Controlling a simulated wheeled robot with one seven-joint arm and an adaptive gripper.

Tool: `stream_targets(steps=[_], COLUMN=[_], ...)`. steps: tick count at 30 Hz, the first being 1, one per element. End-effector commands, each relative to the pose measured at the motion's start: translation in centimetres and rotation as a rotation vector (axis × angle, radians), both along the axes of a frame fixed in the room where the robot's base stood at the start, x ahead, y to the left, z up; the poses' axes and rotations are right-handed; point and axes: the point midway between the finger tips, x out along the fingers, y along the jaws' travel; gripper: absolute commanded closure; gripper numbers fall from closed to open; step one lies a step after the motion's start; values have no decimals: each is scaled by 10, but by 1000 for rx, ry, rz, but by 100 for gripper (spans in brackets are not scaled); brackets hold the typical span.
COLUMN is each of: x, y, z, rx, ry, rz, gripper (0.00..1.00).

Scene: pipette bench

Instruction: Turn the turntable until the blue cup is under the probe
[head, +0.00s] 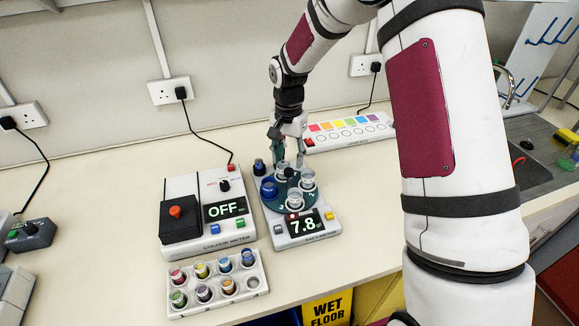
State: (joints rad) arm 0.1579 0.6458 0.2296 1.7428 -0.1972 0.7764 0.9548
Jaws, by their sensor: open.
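A dark teal turntable (281,201) sits on a white meter whose display (304,225) reads 7.8. The blue cup (268,188) stands at the turntable's left side. Several clear or white-rimmed cups stand around the rest of the disc, one of them at the front (295,199). My gripper (289,157) is open and reaches down at the back of the turntable, its fingers near the rear cup. I cannot tell whether a finger touches the disc or a cup. I cannot make out the probe clearly, nor which cup is under it.
A colour meter (208,186) showing OFF stands close to the left. A white rack (218,283) of coloured vials lies in front of it. A strip with coloured squares (347,132) lies behind, to the right. A sink (535,165) is at far right. The bench's front edge is close.

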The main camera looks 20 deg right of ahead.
Motion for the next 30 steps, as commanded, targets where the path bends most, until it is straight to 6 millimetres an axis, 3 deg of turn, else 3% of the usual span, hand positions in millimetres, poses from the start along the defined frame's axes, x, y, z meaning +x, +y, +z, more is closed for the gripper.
stream_targets(steps=[3,9,20,26,30], x=[-2,0,0,0,0], y=[0,0,0,0,0], z=[-20,-39,-44,-43,-43], rx=[1,1,0,0,0], ry=[3,1,-1,-1,-1], rz=[1,1,1,1,1], gripper=[56,56,56,99,100])
